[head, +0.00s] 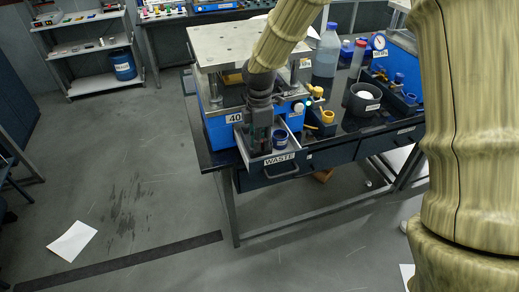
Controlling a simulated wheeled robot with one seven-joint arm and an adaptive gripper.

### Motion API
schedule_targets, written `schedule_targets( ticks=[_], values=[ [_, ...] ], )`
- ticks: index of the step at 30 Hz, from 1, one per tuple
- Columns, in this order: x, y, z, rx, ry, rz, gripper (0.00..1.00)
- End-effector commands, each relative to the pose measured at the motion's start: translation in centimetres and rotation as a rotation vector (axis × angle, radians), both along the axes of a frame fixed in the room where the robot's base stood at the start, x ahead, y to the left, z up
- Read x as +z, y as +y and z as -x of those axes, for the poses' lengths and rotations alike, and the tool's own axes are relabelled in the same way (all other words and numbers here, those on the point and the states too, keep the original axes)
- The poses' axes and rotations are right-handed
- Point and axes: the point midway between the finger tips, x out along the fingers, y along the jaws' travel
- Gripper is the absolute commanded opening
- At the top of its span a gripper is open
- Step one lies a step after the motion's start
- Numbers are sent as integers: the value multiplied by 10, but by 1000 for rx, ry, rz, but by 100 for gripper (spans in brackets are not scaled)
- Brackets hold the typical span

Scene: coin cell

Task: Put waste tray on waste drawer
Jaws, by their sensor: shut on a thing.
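The waste drawer (283,172), with its dark handle, is pulled out at the left front of the black bench. A light grey tray (296,148) with a "WASTE" label on its front sits at the drawer, and I cannot tell whether it rests fully on it. My gripper (259,150) points down at the tray's left part, shut on what looks like the tray; its fingertips are hard to make out. A small dark blue round container (280,138) shows inside the tray, right of my gripper.
A blue device marked 40 (222,128) with a metal top plate (225,45) stands directly behind my gripper. A dark grey cup (362,100), a clear bottle (327,52) and yellow-topped parts (328,117) crowd the bench to the right.

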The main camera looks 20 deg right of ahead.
Motion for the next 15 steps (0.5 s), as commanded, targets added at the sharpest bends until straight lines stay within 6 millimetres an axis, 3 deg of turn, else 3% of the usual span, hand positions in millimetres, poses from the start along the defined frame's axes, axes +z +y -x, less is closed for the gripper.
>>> schedule_targets(
  ticks=[15],
  values=[
    [-41,2,0,3,0,1,0]
  ],
)
